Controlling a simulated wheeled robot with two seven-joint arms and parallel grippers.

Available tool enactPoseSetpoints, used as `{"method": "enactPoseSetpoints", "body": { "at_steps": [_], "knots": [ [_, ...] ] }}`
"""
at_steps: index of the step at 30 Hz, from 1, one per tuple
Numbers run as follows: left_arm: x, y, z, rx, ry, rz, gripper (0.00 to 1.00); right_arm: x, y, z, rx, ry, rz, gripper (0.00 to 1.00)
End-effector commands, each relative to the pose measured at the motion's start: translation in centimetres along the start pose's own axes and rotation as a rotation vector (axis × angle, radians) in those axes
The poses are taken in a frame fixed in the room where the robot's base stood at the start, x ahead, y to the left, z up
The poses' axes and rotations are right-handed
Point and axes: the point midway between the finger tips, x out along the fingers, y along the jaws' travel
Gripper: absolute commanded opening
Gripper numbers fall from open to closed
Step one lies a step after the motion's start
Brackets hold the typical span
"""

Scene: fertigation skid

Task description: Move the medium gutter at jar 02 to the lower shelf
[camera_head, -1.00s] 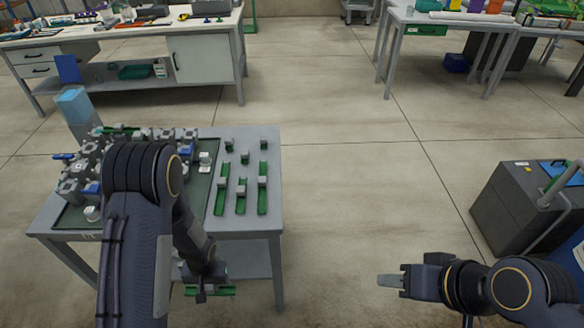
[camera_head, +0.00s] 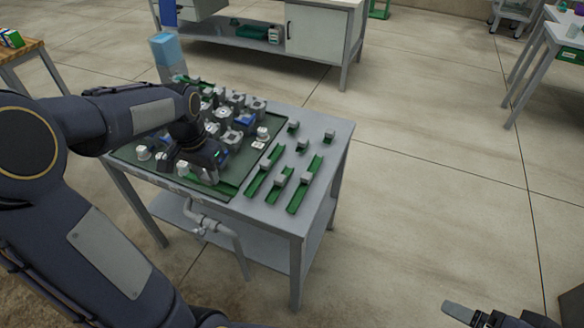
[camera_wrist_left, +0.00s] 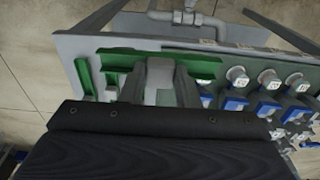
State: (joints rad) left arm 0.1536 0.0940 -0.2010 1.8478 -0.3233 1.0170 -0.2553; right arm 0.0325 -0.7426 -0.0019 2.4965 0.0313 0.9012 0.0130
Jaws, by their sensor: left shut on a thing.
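My left gripper (camera_head: 205,172) is over the near edge of the green tray. It is shut on a green gutter (camera_head: 222,188). In the left wrist view the fingers (camera_wrist_left: 160,85) close on the grey block of this gutter (camera_wrist_left: 122,57), whose ends stick out on both sides. Whether the gutter touches the tray cannot be told. The lower shelf (camera_head: 265,240) of the table is partly visible under the top. My right gripper (camera_head: 466,314) is at the bottom right, cut by the frame, away from the table. Jar labels are unreadable.
The green tray (camera_head: 245,160) holds several grey fittings with blue parts. Several green gutters (camera_head: 304,185) with grey blocks lie on the bare table top (camera_head: 335,135) at right. A grey pipe (camera_head: 210,223) hangs below the front edge.

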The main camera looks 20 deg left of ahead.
Motion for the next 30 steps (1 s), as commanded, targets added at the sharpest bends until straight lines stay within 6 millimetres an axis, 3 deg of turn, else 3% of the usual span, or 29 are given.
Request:
{"method": "enactPoseSetpoints", "body": {
  "at_steps": [11,15,26,30],
  "knots": [
    [4.3,8.0,-3.7,0.009,-0.004,0.001,0.05,-0.5,-0.2,-0.2,0.000,0.000,0.000,0.95],
    [7.2,9.7,-4.3,0.006,-0.005,0.000,0.05,-0.3,-0.1,-0.2,0.000,0.000,0.000,0.95],
    [10.4,12.1,-5.3,0.004,-0.002,0.001,0.05,-0.2,-0.1,-0.1,0.000,0.000,0.000,0.95],
    [12.6,11.9,-5.0,0.001,-0.003,0.000,0.05,-0.1,0.0,-0.1,0.000,0.000,0.000,0.95]
  ]
}}
